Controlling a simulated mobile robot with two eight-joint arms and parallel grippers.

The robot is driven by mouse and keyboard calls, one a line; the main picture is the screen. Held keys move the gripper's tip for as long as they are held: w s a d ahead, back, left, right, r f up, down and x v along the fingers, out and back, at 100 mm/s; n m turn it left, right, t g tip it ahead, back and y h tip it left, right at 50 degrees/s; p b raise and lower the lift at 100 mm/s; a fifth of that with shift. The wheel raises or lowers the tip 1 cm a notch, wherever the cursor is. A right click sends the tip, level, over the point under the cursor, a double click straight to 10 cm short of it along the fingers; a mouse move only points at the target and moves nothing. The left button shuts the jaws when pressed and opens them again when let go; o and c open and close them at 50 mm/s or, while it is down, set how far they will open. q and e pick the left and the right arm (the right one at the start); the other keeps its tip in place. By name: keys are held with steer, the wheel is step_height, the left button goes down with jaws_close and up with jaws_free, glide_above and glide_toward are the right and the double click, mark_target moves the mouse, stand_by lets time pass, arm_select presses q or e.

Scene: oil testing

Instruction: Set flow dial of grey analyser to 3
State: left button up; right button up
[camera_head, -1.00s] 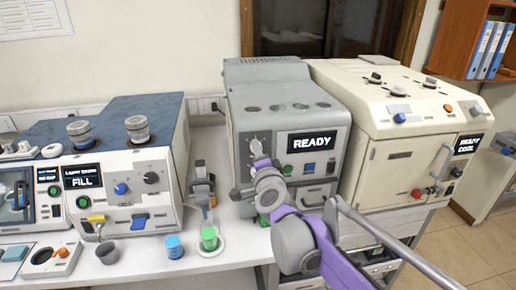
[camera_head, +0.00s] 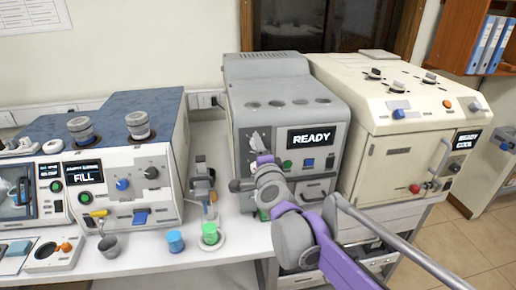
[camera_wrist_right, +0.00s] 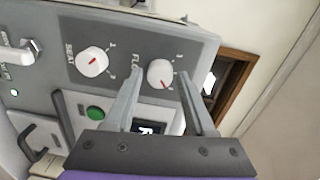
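The grey analyser (camera_head: 300,95) stands in the middle of the bench with READY on its screen (camera_head: 310,137). Its flow dial (camera_head: 256,141) is the upper white knob left of the screen. In the right wrist view the flow dial (camera_wrist_right: 160,74) lies between the fingertips of my right gripper (camera_wrist_right: 158,78), with gaps on both sides. It has a red pointer line; the number it points to is not clear. The seat dial (camera_wrist_right: 92,62) is beside it. My right gripper (camera_head: 262,160) is open in front of the panel. My left gripper is not in view.
A cream machine (camera_head: 400,130) stands close on the right and a white analyser (camera_head: 120,185) on the left. A green cup (camera_head: 210,233), a blue cup (camera_head: 176,241) and a grey cup (camera_head: 109,246) stand on the bench. A green button (camera_wrist_right: 95,113) sits near my fingers.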

steer(key=shift+o, duration=0.9)
steer(key=shift+s, duration=0.1)
steer(key=s+d+b, duration=0.1)
steer(key=s+d, duration=0.1)
steer(key=s, duration=0.8)
steer(key=shift+s+r+b, duration=0.2)
steer(key=shift+r+b, duration=0.05)
steer(key=shift+b, duration=0.1)
